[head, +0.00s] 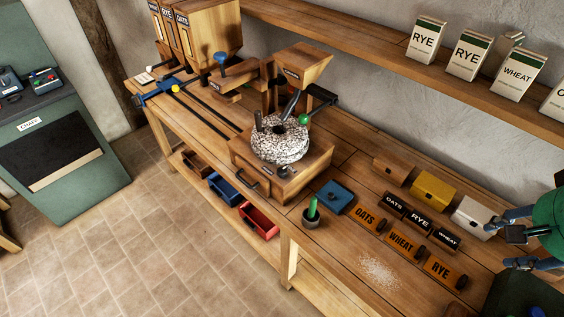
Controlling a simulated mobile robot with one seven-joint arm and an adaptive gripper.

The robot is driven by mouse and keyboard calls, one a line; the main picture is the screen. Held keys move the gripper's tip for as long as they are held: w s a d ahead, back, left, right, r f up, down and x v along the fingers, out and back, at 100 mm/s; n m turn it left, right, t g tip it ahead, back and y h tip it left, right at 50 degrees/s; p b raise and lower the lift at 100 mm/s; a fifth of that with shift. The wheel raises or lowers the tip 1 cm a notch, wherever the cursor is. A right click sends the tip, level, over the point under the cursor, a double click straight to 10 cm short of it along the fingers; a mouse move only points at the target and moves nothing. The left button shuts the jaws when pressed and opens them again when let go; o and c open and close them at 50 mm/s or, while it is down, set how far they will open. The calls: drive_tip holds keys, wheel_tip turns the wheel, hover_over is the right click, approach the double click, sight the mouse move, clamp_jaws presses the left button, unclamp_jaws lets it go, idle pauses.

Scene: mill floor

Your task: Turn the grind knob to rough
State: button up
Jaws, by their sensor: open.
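The grind mill, with a speckled round millstone (281,139) on a wooden base (262,178), stands mid-bench. A small dark knob (287,172) sits on the base in front of the stone. It may be the grind knob, but its markings are too small to read and its setting cannot be told. A green ball handle (304,119) shows at the stone's right side. A blue knob (221,61) stands up behind it to the left. My gripper (504,234) is at the right edge, open and empty, far from the mill and partly cut off by the frame.
Brown, yellow and white boxes (433,189) and labelled blocks (402,243) lie between my gripper and the mill. A green-handled tool in a pot (311,217) and a blue tray (335,196) stand right of the mill. Spilled flour (380,272) marks the front bench.

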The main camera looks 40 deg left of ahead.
drive_tip(key=w+a+r+g+p, duration=0.15)
drive_tip(key=w+a+p, duration=0.4)
drive_tip(key=a, duration=0.75)
drive_tip(key=g+h+p, duration=0.1)
drive_tip(key=g+p, duration=0.2)
drive_tip(key=p, duration=0.6)
hover_over(282, 170)
wheel_tip(282, 170, down, 14)
drive_tip(key=shift+t, duration=0.25)
wheel_tip(282, 170, down, 14)
drive_tip(key=shift+r, duration=0.2)
